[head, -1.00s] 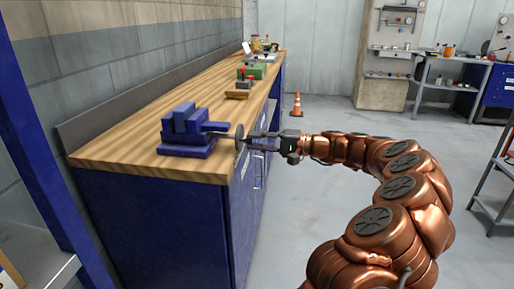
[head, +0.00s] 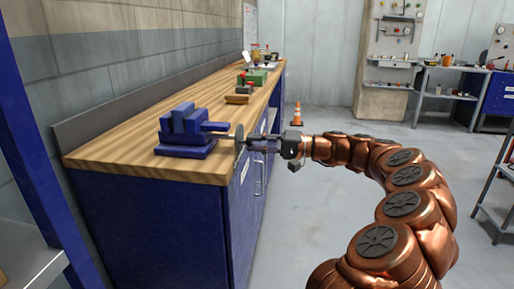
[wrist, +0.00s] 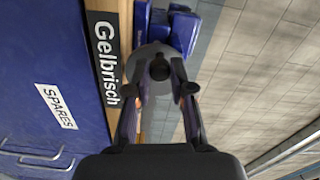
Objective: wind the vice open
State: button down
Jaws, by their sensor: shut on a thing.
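The blue vice (head: 186,128) sits on the near end of the wooden workbench, and its body also shows at the top of the wrist view (wrist: 178,30). A grey round handwheel (head: 239,141) faces my gripper at the vice's right, out past the bench's front edge. In the wrist view the wheel (wrist: 150,57) lies just beyond my fingertips, with a dark knob on it. My gripper (head: 262,143) is shut on the knob (wrist: 159,69), with a finger on each side. The gap between the vice jaws is too small to judge.
The wooden workbench (head: 110,158) runs away along the wall, with blue cabinets (head: 150,230) below. Green and red items (head: 254,77) stand farther along it. An orange cone (head: 297,114) stands on the floor. A blue post (head: 45,150) is at the left.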

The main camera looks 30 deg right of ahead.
jog(key=shift+f+n+b, duration=0.45)
jog(key=shift+n+b, duration=0.35)
jog(key=shift+b, duration=0.85)
jog(key=shift+n+b, duration=0.4)
jog(key=shift+b, duration=0.3)
jog(key=shift+r, duration=0.1)
jog(key=n+b, duration=0.1)
jog(key=b, duration=0.2)
jog(key=shift+f+n, duration=0.3)
jog(key=shift+f, duration=0.1)
jog(key=n+b, duration=0.1)
jog(key=b, duration=0.1)
jog(key=shift+w+d+f+b, duration=0.15)
jog(key=shift+b, duration=0.2)
jog(key=shift+n+b, duration=0.3)
jog(key=shift+n, duration=0.2)
